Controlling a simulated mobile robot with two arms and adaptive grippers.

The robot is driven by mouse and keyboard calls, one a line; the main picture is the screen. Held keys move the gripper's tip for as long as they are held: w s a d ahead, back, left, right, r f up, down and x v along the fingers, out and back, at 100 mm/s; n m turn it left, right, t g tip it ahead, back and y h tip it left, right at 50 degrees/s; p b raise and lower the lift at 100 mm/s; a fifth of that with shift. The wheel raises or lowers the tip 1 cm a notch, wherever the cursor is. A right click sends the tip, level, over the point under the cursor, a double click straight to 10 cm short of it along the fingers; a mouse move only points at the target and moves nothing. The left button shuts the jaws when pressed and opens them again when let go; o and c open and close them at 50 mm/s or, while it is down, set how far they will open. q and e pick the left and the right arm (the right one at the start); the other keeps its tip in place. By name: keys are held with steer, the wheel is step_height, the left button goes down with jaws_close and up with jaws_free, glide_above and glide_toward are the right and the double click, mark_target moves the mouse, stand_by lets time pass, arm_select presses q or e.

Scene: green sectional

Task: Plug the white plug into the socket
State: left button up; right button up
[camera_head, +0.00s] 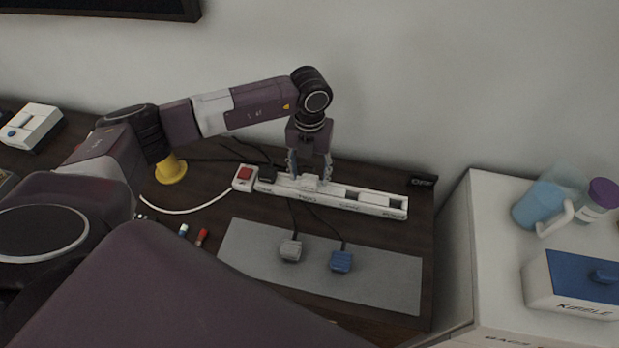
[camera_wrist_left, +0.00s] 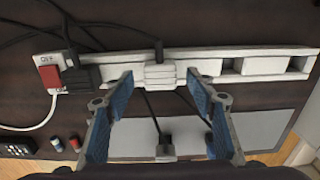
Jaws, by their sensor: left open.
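The white plug (camera_head: 310,182) is at the white power strip (camera_head: 385,205), over its left-middle part, with a black cord leading off its back. In the left wrist view the white plug (camera_wrist_left: 159,76) lies across the strip (camera_wrist_left: 240,66); I cannot tell how deeply it sits in the socket. My left gripper (camera_head: 309,177) points down over the plug. In the left wrist view its blue-padded fingers (camera_wrist_left: 158,84) stand apart on either side of the plug, with gaps visible. My right gripper is not in view.
A grey plug (camera_head: 290,250) and a blue plug (camera_head: 341,261) lie on a grey mat (camera_head: 390,285) in front of the strip. A red switch (camera_head: 244,174) and black plug (camera_wrist_left: 83,79) are at the strip's left end. A white cabinet (camera_head: 490,225) stands right.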

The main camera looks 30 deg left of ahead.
mark_target(309, 178)
arm_select(q)
step_height(309, 178, up, 9)
steer(key=shift+r, duration=0.15)
stand_by(0.6)
